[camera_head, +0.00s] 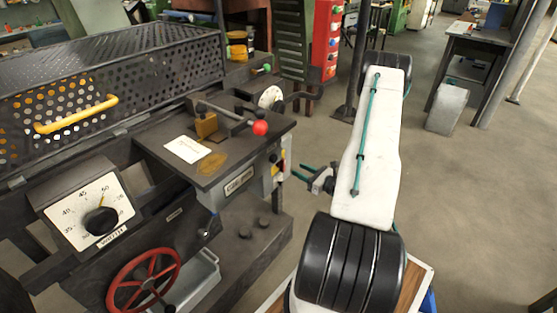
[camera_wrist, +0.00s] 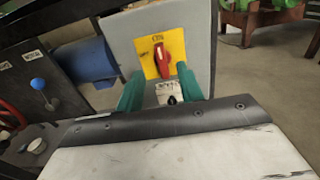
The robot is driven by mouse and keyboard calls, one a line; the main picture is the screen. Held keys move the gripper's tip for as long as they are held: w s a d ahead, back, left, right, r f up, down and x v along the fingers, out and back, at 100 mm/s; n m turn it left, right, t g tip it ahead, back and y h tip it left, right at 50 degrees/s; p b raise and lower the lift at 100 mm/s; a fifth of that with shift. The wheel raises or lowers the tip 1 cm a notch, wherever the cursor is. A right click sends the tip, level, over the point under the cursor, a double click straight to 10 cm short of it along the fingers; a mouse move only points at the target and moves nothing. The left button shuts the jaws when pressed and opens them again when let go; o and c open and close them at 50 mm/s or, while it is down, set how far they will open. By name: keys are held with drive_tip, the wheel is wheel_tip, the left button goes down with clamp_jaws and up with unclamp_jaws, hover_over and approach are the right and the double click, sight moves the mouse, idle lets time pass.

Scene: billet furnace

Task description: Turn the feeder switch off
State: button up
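A red rotary handle (camera_wrist: 162,61) sits on a yellow plate (camera_wrist: 150,70) on a grey box, and it points roughly upright. Below it is a small black knob (camera_wrist: 171,99) on a pale label. I cannot read which one is the feeder switch. In the head view the yellow plate (camera_head: 280,168) shows edge-on at the grey box's right side. My gripper (camera_wrist: 160,84) has two green fingers, apart and with nothing held, on either side of the lower part of the plate in the wrist view. In the head view my gripper (camera_head: 305,173) is right of the box, seemingly apart from it.
The machine's dark top (camera_head: 215,150) carries a red ball lever (camera_head: 260,128). A blue ball lever (camera_wrist: 38,83) and a blue cylinder (camera_wrist: 88,60) are left of the box in the wrist view. A red handwheel (camera_head: 143,280) is lower left. Open floor lies right of my arm.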

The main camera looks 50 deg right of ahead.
sight(285, 162)
drive_tip(key=w, duration=0.7)
drive_tip(key=shift+w+a, duration=0.3)
drive_tip(key=shift+w, duration=0.05)
clamp_jaws()
